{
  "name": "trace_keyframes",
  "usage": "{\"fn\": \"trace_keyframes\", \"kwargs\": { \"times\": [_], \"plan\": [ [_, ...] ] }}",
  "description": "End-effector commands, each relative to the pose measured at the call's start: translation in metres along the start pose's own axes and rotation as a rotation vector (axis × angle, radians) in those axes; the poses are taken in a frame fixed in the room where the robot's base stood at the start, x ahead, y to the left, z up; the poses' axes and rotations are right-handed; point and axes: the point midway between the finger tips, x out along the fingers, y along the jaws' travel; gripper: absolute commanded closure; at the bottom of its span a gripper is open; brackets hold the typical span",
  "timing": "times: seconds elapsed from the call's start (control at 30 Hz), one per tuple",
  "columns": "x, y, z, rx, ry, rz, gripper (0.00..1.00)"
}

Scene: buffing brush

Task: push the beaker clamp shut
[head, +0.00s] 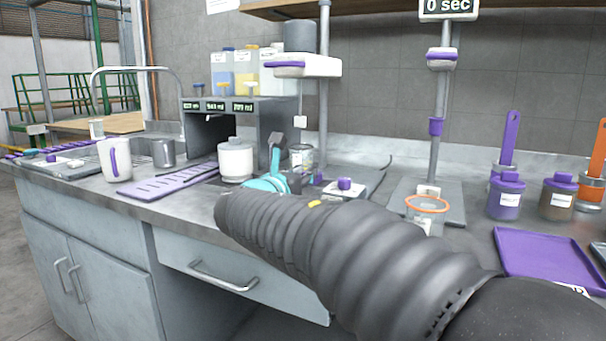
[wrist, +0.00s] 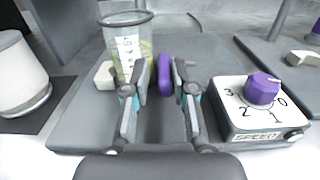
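The beaker (wrist: 128,45), clear with a white label and yellow marks, stands upright on a grey stand base at upper left in the wrist view. It also shows in the head view (head: 302,155) beyond my gripper (head: 276,163). A white block (wrist: 104,75), seemingly part of the clamp, is at its left side. A purple upright piece (wrist: 166,78), seemingly the clamp's movable part, stands to its right with a gap. My gripper (wrist: 160,88) is open, its fingers on either side of the purple piece. Contact with the beaker or purple piece cannot be told.
A white speed box (wrist: 260,105) with a purple dial (wrist: 262,88) sits close to the right of my gripper. A white pot (wrist: 18,80) stands at left. In the head view, an orange-rimmed jar (head: 427,212) and a purple tray (head: 545,262) are on the right.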

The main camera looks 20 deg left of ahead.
Motion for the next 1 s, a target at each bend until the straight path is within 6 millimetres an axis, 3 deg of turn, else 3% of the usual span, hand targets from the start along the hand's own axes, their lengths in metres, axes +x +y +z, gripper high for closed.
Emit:
{"fn": "trace_keyframes", "kwargs": {
  "times": [0.6, 0.8, 1.0],
  "plan": [
    [-0.103, 0.002, 0.001, 0.001, -0.001, 0.006, 0.75],
    [-0.117, 0.002, 0.0, 0.0, -0.001, 0.005, 0.75],
    [-0.118, 0.002, 0.0, 0.0, -0.001, 0.004, 0.75]
  ]
}}
